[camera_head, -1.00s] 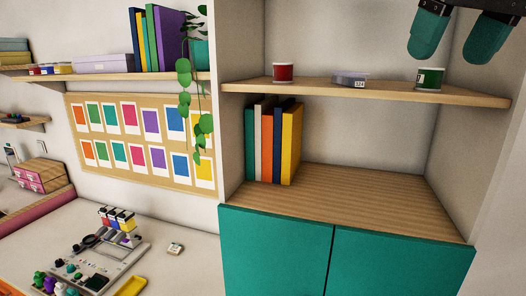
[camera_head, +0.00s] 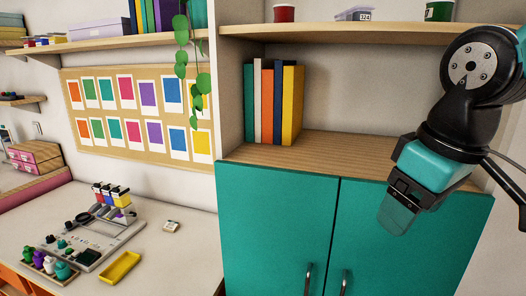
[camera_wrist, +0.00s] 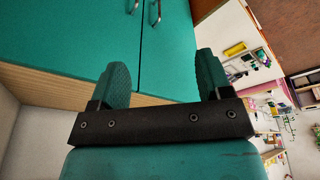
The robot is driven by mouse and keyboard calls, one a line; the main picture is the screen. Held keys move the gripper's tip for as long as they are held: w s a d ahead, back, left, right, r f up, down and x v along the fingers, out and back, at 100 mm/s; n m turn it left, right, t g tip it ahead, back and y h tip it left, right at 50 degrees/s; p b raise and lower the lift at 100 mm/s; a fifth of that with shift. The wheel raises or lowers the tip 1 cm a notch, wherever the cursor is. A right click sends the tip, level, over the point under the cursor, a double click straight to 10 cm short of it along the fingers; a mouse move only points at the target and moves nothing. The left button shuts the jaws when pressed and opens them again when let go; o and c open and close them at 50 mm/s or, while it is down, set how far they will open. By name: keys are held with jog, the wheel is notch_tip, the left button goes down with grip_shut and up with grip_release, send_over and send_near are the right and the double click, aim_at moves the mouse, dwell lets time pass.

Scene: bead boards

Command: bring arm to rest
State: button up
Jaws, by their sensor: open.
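My gripper (camera_head: 398,215) is in front of the right door of the teal cabinet (camera_head: 275,215) in the head view, pointing down. Its black and teal arm comes in from the right edge. In the wrist view the two teal fingers (camera_wrist: 160,80) stand apart with nothing between them. The cabinet doors (camera_wrist: 60,35) show beyond the fingers there.
An upper shelf (camera_head: 340,34) holds a red tin (camera_head: 284,13), a small labelled container (camera_head: 355,14) and a green tin (camera_head: 439,11). Books (camera_head: 273,103) stand on the cabinet top. A white desk (camera_head: 170,255) at left bears a bead board and a yellow tray (camera_head: 119,267).

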jog(key=s+a+f+g+y+b, duration=0.1)
jog(key=s+a+f+b, duration=0.1)
jog(key=s+f, duration=0.2)
jog(key=s+a+f+g+y+b, duration=0.1)
jog(key=s+f, duration=0.3)
jog(key=f, duration=0.5)
jog(key=shift+s+a+n+y+b, duration=0.2)
jog(key=shift+a+n+y+b, duration=0.15)
jog(key=shift+n+y+b, duration=0.1)
